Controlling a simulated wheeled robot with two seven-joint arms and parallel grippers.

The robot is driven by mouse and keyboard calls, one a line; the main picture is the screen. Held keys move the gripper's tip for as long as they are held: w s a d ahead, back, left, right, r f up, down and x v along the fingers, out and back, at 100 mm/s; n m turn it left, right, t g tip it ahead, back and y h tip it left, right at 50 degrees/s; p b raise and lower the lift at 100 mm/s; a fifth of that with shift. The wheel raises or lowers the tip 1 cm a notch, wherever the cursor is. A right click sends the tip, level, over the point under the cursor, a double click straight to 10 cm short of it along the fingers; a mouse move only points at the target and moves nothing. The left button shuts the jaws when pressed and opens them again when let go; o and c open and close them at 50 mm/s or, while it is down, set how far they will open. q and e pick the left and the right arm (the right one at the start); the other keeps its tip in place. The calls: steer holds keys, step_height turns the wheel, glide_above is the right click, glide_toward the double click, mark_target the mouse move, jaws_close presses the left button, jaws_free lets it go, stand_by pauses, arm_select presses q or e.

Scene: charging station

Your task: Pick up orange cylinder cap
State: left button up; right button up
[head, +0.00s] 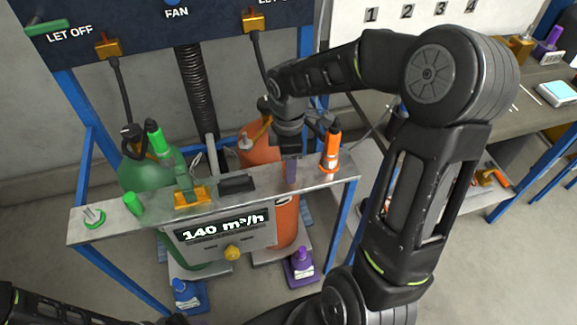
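An orange cap-like piece (332,149) stands upright on the right end of the grey metal shelf, with a pale ring low on it. I cannot tell for sure that it is the cylinder cap. An orange cylinder (285,222) stands below and behind the shelf, its top partly hidden by my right arm. My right gripper (289,165) points down over the shelf, just left of the orange piece and apart from it. Its fingers are small and dark, so their opening is unclear. My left arm shows only at the bottom left edge; its gripper is out of view.
A green cylinder (146,178) stands at the left with hoses above it. The shelf (107,222) holds small green pieces and an orange-yellow block (192,197). A display (224,230) hangs at its front. Blue (188,294) and purple (301,267) pieces sit low down. A workbench (520,105) is at right.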

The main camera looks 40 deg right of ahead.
steer(key=shift+f, duration=0.25)
stand_by(0.4)
jaws_close()
stand_by(0.4)
